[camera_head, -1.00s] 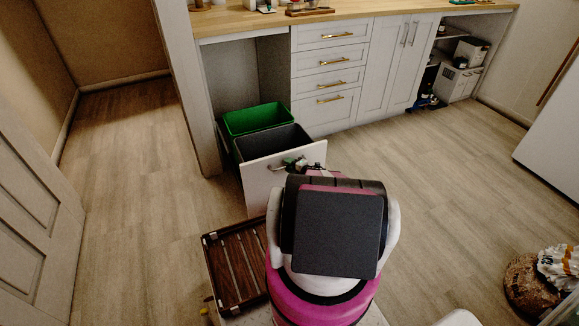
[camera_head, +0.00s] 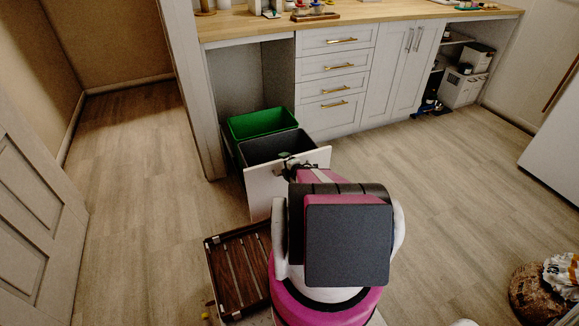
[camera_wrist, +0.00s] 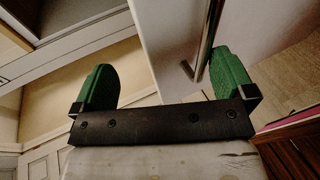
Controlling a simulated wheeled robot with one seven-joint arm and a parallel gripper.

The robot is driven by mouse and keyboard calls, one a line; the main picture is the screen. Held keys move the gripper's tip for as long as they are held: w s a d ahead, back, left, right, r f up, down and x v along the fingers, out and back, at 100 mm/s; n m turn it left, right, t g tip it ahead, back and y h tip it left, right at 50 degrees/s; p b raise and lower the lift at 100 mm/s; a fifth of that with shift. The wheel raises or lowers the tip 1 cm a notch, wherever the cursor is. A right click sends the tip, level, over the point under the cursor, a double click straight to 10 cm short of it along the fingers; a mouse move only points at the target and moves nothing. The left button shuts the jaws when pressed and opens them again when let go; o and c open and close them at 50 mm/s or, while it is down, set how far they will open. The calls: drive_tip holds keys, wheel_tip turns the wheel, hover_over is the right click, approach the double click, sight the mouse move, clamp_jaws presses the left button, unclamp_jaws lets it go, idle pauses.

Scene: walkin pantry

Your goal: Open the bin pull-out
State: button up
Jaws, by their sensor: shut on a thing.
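The bin pull-out stands well out of the cabinet. Its white front panel (camera_head: 268,188) faces me, with a green bin (camera_head: 262,122) at the back and a dark grey bin (camera_head: 268,146) nearer. My gripper (camera_head: 288,160) is at the top of this panel, partly hidden by my arm. In the wrist view, its two green fingers (camera_wrist: 165,80) are wide apart, with the panel (camera_wrist: 168,35) and its metal handle (camera_wrist: 206,45) between them. The handle lies close against the right finger. The exact contact of the left finger is unclear.
A dark slatted wooden tray (camera_head: 237,268) is beside my base, below the pull-out. Closed drawers (camera_head: 335,85) stand to the right of the bin opening. A door (camera_head: 35,225) is at the left. The floor (camera_head: 430,190) to the right is clear.

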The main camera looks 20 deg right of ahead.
drive_tip(key=a+r+y, duration=0.1)
drive_tip(key=a+r, duration=0.1)
drive_tip(key=s+a+r+n+t+y, duration=0.1)
drive_tip(key=a+r, duration=0.1)
drive_tip(key=a+r+n+y, duration=0.1)
drive_tip(key=a+r, duration=0.1)
drive_tip(key=shift+s+a+r+y, duration=0.35)
drive_tip(key=shift+a+y, duration=0.05)
drive_tip(key=c, duration=0.8)
drive_tip(key=shift+w+a, duration=0.15)
drive_tip(key=shift+a, duration=0.3)
drive_tip(key=shift+c, duration=0.2)
drive_tip(key=shift+w+d+f, duration=0.1)
drive_tip(key=shift+f, duration=0.05)
